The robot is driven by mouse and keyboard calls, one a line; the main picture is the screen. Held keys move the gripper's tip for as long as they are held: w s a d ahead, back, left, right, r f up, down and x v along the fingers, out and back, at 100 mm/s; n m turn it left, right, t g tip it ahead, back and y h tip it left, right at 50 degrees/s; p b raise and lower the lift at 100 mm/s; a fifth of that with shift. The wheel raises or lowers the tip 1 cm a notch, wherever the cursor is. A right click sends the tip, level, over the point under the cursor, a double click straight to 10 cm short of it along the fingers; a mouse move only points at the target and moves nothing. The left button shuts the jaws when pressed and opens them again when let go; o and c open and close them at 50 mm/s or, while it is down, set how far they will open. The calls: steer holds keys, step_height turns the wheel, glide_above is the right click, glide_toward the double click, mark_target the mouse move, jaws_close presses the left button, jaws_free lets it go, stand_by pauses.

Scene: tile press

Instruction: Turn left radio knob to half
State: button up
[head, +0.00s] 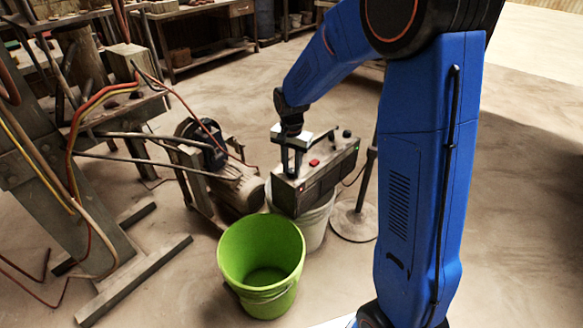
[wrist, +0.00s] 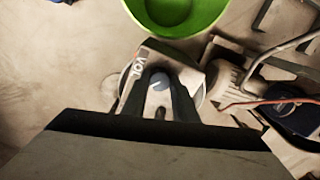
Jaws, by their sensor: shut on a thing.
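The radio (head: 318,178) is a dark box with a light grey top, resting on a pale bucket. On its top are a red button (head: 314,163) and a dark knob (head: 347,134) toward the far right end. My gripper (head: 291,168) points down at the near left end of the radio top. In the wrist view my gripper (wrist: 158,92) is shut on the left knob (wrist: 159,81), which is round and grey-blue with a pale mark. The radio's end with lettering (wrist: 138,66) shows beside it. My gripper hides the left knob in the head view.
A green bucket (head: 232,262) stands in front of the radio, and the pale bucket (head: 316,228) is under it. A motor (head: 238,188) with cables is to the left. A round stand base (head: 352,222) is to the right. Open floor lies at front.

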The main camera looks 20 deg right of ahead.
mark_target(292, 170)
steer(key=shift+m, duration=0.5)
steer(key=o, duration=1.1)
steer(key=shift+c, duration=0.2)
steer(key=shift+r, duration=0.1)
step_height(292, 170, up, 17)
steer(key=shift+r, duration=0.15)
